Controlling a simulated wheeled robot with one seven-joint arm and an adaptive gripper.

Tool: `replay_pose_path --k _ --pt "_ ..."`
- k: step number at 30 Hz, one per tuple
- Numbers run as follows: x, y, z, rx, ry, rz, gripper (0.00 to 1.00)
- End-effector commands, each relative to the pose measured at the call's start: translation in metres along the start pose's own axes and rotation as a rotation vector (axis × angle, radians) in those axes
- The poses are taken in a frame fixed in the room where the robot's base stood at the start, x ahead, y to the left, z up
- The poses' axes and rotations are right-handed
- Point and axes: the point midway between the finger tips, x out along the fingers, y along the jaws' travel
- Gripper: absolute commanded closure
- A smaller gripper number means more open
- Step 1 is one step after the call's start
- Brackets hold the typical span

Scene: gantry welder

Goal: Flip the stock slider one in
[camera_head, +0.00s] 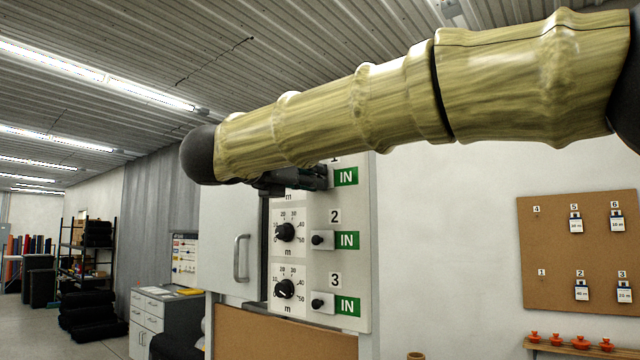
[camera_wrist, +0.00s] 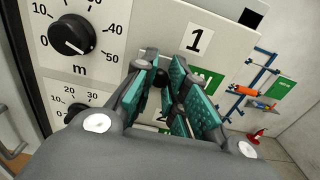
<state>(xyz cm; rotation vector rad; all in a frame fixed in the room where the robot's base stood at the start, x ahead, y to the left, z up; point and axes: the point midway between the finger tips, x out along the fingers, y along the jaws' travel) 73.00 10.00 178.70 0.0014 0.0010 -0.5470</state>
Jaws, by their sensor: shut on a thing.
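The white control panel (camera_head: 350,262) has three rows, each with a round dial, a black slider knob and a green IN label. My gripper (camera_head: 318,177) is at the top row, beside its green IN label (camera_head: 346,177). In the wrist view, my gripper (camera_wrist: 176,92) has its teal-padded fingers around the small dark knob of slider one, just below the number 1 plate (camera_wrist: 196,38). The fingers hide most of that knob. Part of a green label (camera_wrist: 208,80) shows behind the right finger. Row one's dial (camera_wrist: 72,35) is at upper left.
Slider two (camera_head: 321,240) and slider three (camera_head: 322,302) sit below, each left of a green IN label. A cabinet handle (camera_head: 241,258) is left of the panel. A corkboard (camera_head: 580,285) with tags hangs at right, above a shelf (camera_head: 570,346) with orange items.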

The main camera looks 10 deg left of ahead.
Motion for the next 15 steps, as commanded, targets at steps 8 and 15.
replay_pose_path --k 8,15 --pt "-0.0008 0.0002 0.0026 0.002 -0.003 0.002 0.81" --pt "0.0002 -0.0009 0.0018 0.001 -0.002 -0.001 0.62"
